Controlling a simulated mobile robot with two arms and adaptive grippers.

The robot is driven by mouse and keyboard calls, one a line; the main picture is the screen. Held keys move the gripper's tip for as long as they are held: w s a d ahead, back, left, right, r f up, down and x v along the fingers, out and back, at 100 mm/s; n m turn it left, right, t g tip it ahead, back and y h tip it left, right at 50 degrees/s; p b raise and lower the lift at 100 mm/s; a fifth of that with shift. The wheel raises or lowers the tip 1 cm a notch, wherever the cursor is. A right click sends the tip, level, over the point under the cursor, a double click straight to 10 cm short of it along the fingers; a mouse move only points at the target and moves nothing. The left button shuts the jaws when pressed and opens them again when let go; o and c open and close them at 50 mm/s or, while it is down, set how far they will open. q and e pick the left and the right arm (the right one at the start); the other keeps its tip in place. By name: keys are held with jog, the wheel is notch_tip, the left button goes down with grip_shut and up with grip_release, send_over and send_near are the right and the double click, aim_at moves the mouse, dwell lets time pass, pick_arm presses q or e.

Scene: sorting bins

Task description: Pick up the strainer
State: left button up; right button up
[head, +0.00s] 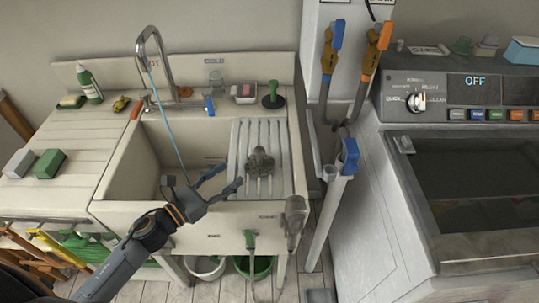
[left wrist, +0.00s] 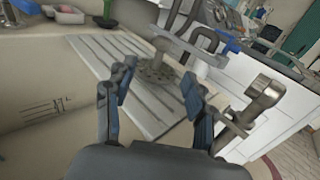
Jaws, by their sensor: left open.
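The strainer (head: 260,162) is a small dark grey piece lying on the ribbed draining board (head: 242,135) over the right part of the sink. My left gripper (head: 230,179) is open and empty, just left of the strainer in the head view, with its fingers pointing toward it. In the left wrist view the strainer (left wrist: 156,72) appears beyond and between the open fingertips (left wrist: 160,80), apart from them. Its lower part is partly hidden there. My right gripper is in neither view.
The sink basin (head: 160,150) is open left of the board, with a tall tap (head: 150,50) behind. A green plunger-like item (head: 273,97) stands behind the board. A dark-windowed machine (head: 400,170) stands right.

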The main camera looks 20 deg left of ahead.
aim_at(255, 153)
pick_arm(q)
jog(key=x, duration=0.2)
jog(key=p+x, duration=0.1)
jog(key=x, duration=0.1)
jog(key=p+x, duration=0.1)
jog(key=x, duration=0.1)
jog(key=shift+w+r, duration=0.1)
jog(key=shift+r, duration=0.2)
jog(key=shift+w+d+f, duration=0.1)
jog(key=shift+w+d, duration=0.15)
jog(key=shift+w, duration=0.05)
jog(key=shift+w+d+r+p, duration=0.2)
jog(key=shift+w+d+p, duration=0.2)
jog(key=shift+w+p, duration=0.2)
jog(key=shift+w+d+r+p, duration=0.25)
jog(key=shift+w+d+p, duration=0.15)
jog(key=shift+w+p, duration=0.15)
jog(key=shift+w+d+f, duration=0.25)
jog(key=shift+w+d, duration=0.2)
jog(key=shift+w, duration=0.4)
jog(key=shift+w+d+f, duration=0.1)
jog(key=shift+w, duration=0.05)
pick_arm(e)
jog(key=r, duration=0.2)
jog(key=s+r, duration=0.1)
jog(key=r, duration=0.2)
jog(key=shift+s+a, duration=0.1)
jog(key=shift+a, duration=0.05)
